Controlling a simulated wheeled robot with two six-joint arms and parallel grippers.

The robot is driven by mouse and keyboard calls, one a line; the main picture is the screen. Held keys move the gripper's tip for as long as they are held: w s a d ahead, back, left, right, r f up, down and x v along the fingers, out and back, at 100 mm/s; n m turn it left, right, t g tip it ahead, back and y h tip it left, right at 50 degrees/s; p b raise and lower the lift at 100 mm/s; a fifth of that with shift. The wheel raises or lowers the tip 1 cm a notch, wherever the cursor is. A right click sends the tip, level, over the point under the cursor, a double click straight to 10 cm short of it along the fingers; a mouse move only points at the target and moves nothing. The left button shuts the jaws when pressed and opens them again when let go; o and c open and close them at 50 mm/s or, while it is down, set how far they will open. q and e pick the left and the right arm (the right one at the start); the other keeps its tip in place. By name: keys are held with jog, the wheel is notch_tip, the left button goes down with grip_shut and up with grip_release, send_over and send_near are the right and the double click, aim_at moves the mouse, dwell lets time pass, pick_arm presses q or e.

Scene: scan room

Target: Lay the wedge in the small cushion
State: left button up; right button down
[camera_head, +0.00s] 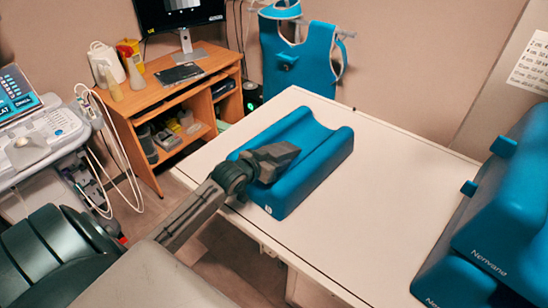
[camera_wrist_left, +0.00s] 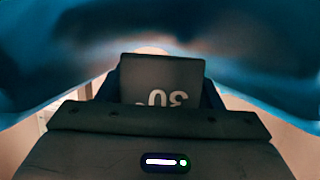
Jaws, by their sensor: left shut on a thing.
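The small cushion (camera_head: 325,160) is a blue block with a long trough between two raised sides, lying on the pale table top in the head view. My left gripper (camera_head: 277,160) is over the near end of the trough, low between the raised sides. In the left wrist view it is shut on the wedge (camera_wrist_left: 160,80), a dark grey block with an upside-down white "30" on its face. Blurred blue cushion surfaces fill the upper left and right of that view. In the head view I cannot tell the wedge from the gripper, nor whether it touches the cushion. My right gripper is out of view.
Larger blue cushions (camera_head: 489,250) marked "Nerivana" stand at the right of the table (camera_head: 385,200). The table is bare between them and the small cushion. A wooden desk (camera_head: 160,100) stands behind left, an ultrasound cart (camera_head: 40,140) at far left.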

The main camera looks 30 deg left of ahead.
pick_arm(q)
jog(key=o, duration=1)
jog(key=shift+c, duration=0.2)
jog(key=shift+r, duration=0.15)
jog(key=shift+r, duration=0.4)
jog(key=v, duration=1.2)
